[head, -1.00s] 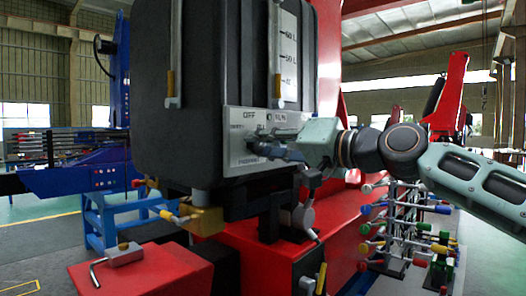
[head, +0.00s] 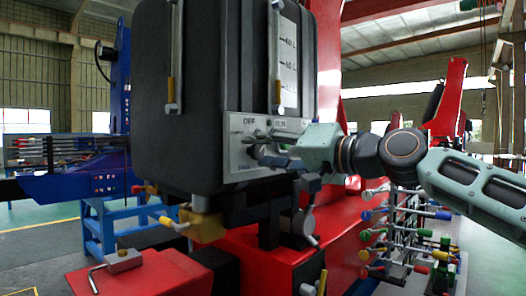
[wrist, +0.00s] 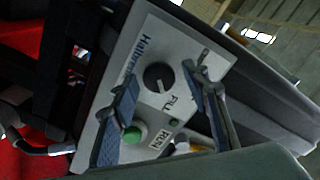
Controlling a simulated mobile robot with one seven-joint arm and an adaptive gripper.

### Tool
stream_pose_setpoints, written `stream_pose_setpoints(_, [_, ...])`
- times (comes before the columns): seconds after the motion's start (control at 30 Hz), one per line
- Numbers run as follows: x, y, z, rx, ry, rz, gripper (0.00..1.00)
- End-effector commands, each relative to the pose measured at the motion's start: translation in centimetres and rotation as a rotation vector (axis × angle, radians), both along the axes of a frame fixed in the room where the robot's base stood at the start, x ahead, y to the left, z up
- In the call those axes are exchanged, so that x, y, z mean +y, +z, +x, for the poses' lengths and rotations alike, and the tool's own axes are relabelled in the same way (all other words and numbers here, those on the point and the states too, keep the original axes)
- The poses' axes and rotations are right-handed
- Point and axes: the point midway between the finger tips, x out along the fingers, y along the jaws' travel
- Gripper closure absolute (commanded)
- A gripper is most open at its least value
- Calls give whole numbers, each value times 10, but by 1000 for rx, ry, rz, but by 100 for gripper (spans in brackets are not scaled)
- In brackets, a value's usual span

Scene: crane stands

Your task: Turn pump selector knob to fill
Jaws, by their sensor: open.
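The selector knob (wrist: 157,78) is a round dark knob on a light grey control panel (wrist: 143,62). It shows in the wrist view between my two blue-grey fingers. A label reading FILL lies just below and right of it; the knob's pointer direction is too small to tell. My gripper (wrist: 159,84) is open, with one fingertip on each side of the knob. I cannot tell whether either finger touches it. In the head view the panel (head: 236,148) is on the front of a black tank, and my gripper (head: 262,152) covers the knob.
A green button (wrist: 131,134) and a RUN label sit below the knob on the panel. The black tank (head: 215,70) stands over a red base (head: 270,265). A brass valve (head: 203,226) sticks out below the tank. A rack of coloured handles (head: 405,235) stands to the right.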

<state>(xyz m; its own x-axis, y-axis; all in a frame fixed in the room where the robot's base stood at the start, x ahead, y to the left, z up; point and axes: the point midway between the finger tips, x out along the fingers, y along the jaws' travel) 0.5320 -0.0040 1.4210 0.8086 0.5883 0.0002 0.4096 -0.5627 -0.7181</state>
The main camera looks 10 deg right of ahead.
Motion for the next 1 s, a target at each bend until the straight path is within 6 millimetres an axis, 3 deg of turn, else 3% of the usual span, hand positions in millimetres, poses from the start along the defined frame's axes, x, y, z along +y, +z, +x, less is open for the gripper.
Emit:
stream_pose_setpoints(0.27, [-15,0,-17,-1,-4,2,58])
stream_pose_setpoints(0.7, [-63,0,-84,-1,-3,2,58])
stream_pose_setpoints(1.0, [-70,0,-98,0,1,0,58])
